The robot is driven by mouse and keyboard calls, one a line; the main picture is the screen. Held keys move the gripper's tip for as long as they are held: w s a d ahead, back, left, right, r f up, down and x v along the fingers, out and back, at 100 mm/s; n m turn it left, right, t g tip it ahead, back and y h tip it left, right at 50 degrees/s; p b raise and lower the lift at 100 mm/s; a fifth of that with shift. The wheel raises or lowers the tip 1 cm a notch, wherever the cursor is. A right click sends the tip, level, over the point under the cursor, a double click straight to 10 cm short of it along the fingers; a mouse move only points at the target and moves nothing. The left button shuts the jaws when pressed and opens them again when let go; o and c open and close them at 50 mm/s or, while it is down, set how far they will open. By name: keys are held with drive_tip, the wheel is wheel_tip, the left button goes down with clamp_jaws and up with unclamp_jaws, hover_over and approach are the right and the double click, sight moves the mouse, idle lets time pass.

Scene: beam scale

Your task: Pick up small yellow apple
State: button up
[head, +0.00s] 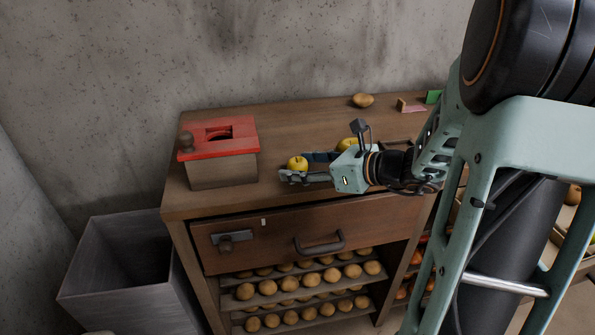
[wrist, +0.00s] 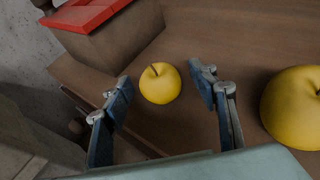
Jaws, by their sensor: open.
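The small yellow apple (head: 298,163) sits on the wooden cabinet top, to the right of the red-topped box. In the wrist view the small apple (wrist: 160,83) stands upright, stem up, in the gap between my fingertips and slightly beyond them. My gripper (head: 306,167) is open and low over the cabinet top, pointing left. In the wrist view my gripper (wrist: 160,88) has a finger on each side of the apple, with space on both sides. A larger yellow apple (wrist: 296,108) lies to the right, outside the fingers; it is partly hidden behind my gripper in the head view (head: 347,144).
The box with a red slotted lid (head: 218,137) stands left of the small apple. A brown potato-like item (head: 363,100) and small pink and green pieces (head: 433,97) lie at the back. A grey bin (head: 125,270) stands on the floor at left. Shelves below hold several potatoes.

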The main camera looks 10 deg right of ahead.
drive_tip(key=shift+w+a+f, duration=0.25)
drive_tip(key=shift+w+a, duration=0.1)
drive_tip(key=shift+w, duration=0.1)
drive_tip(key=c, duration=1.3)
drive_tip(key=shift+r, duration=0.15)
